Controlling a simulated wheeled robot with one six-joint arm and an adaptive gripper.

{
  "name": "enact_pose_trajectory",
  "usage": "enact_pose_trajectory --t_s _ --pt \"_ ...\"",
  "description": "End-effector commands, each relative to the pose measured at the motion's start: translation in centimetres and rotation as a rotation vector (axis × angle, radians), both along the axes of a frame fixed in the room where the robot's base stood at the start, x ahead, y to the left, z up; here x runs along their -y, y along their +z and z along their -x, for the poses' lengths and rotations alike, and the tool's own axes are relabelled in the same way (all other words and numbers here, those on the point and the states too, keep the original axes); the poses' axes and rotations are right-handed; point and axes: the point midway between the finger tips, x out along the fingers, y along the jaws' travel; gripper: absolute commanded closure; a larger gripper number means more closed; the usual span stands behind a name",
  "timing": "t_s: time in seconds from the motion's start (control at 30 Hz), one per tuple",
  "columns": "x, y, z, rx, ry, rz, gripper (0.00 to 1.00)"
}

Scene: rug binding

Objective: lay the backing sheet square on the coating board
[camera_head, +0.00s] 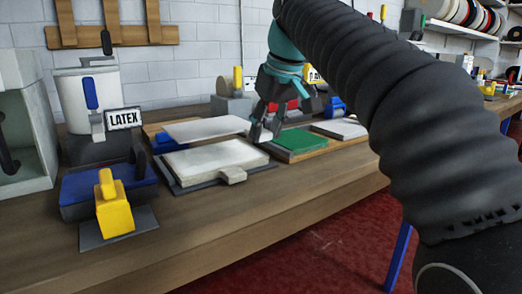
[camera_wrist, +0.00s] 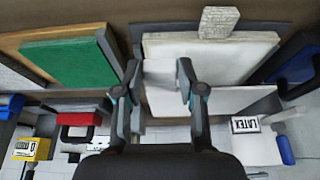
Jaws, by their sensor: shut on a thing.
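The backing sheet (camera_head: 208,128) is a thin, pale, flat panel held about level above the bench. In the wrist view the sheet (camera_wrist: 240,100) lies along the wall-side edge of the coating board, with a pale tab between my fingers. The coating board (camera_head: 212,162) appears to be the thick whitish slab with a small block on its front edge; it also shows in the wrist view (camera_wrist: 215,62). My gripper (camera_head: 262,133) is shut on the sheet at its right end. The sheet looks offset toward the wall, not squarely over the board. The exact height gap is unclear.
A green pad (camera_head: 300,141) on a wooden board lies right of the coating board. A latex pot (camera_head: 88,98) stands back left. A blue block with a yellow tool (camera_head: 113,208) sits front left. The bench front is clear.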

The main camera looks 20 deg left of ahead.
Motion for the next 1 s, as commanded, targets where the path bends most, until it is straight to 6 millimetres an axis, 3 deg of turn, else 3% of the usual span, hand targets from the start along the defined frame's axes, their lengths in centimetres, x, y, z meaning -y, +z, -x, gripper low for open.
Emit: enact_pose_trajectory --t_s 0.17,0.43,0.87,0.9,1.0 --pt "-0.9 -0.8 -0.2 0.0 -0.001 0.0 0.96" --pt "-0.8 -4.3 -0.1 -0.001 -0.001 0.001 0.96" --pt "-0.8 -4.8 -0.2 0.0 -0.001 -0.001 0.96" --pt "-0.8 -4.8 -0.2 0.0 -0.001 0.0 0.59" --pt "-0.8 -4.8 -0.2 0.0 -0.001 0.0 0.36"
